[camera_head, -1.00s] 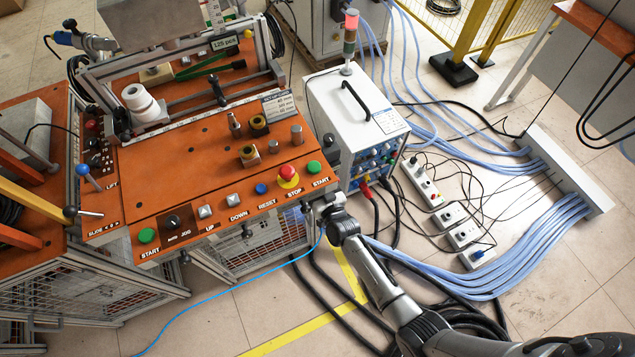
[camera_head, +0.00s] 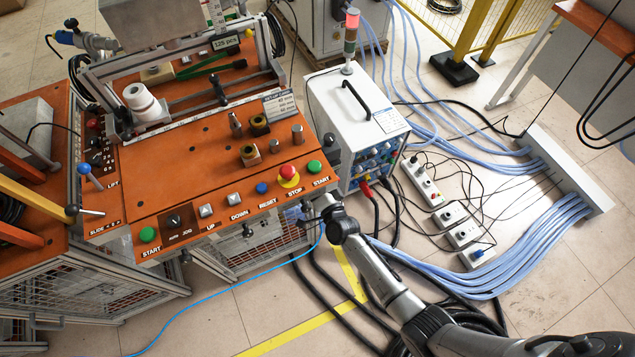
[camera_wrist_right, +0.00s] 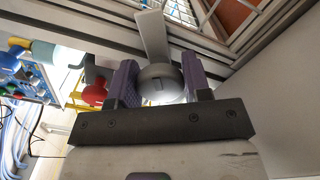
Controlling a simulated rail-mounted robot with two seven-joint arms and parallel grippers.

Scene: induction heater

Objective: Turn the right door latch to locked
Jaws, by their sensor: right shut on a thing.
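The right door latch shows in the right wrist view as a round grey knob (camera_wrist_right: 160,84) with a flat pale lever (camera_wrist_right: 152,36). The lever points up in that picture, leaning slightly left. My right gripper (camera_wrist_right: 160,76) has its purple fingers on both sides of the knob and is shut on it. In the head view my right gripper (camera_head: 322,207) is at the right front corner under the orange control table (camera_head: 190,175). There the latch is mostly hidden by my gripper and wrist. My left gripper is not in view.
Mesh doors (camera_head: 205,268) lie below the table front. A white heater unit (camera_head: 330,100) with coloured plugs stands close right of my gripper; a red knob (camera_wrist_right: 97,92) is near the fingers. Black hoses and a thin blue cable (camera_head: 215,292) run across the floor.

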